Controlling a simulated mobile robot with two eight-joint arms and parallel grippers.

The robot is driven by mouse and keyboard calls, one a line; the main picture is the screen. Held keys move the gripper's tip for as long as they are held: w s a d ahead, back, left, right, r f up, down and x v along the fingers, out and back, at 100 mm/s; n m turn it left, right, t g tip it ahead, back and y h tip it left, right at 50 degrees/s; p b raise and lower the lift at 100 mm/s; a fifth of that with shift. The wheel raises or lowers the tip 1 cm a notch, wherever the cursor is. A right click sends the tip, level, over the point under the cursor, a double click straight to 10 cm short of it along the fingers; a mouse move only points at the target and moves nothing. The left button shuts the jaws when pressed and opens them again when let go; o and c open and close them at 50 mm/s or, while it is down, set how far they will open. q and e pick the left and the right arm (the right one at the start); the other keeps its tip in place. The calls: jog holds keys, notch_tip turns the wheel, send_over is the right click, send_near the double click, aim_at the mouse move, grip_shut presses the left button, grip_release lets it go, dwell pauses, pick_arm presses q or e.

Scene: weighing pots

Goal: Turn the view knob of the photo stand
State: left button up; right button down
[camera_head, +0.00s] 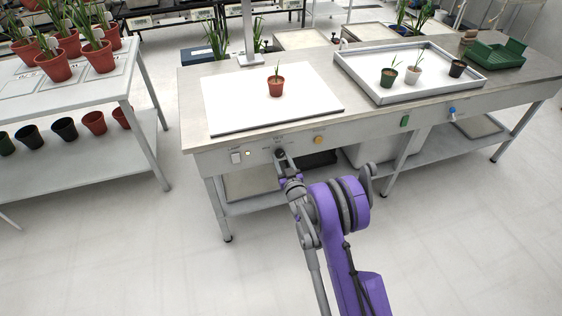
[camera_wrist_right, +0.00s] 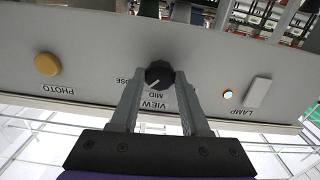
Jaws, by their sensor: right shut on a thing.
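The photo stand has a white board (camera_head: 225,100) on the bench, with a grey upright post (camera_head: 247,35) behind it. The black view knob (camera_wrist_right: 159,74) sits on the bench's front panel (camera_head: 350,130) above the upside-down words VIEW and MID in the right wrist view. A pale pointer mark shows on its face. My right gripper (camera_wrist_right: 160,80) is shut on the view knob, one finger on each side. In the head view, my right gripper (camera_head: 282,161) reaches up to the panel and partly hides the knob. My left gripper is not in view.
On the panel are a white lamp switch (camera_wrist_right: 257,93), a small lit light (camera_wrist_right: 228,94) and a yellow photo button (camera_wrist_right: 47,64). A potted plant (camera_head: 275,87) stands on the board. A tray (camera_head: 436,93) with several small pots is at right. The floor in front is clear.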

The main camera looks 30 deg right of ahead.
jog(key=n+b, duration=0.2)
jog(key=n, duration=0.2)
jog(key=shift+n, duration=0.3)
jog(key=shift+n+b, duration=0.95)
jog(key=shift+n, duration=0.65)
jog(key=shift+r+n, duration=0.1)
jog(key=shift+n, duration=0.2)
jog(key=shift+c, duration=1.9)
grip_release()
jog(key=v, duration=1.1)
jog(key=shift+p, duration=0.3)
jog(key=shift+w+d, duration=0.1)
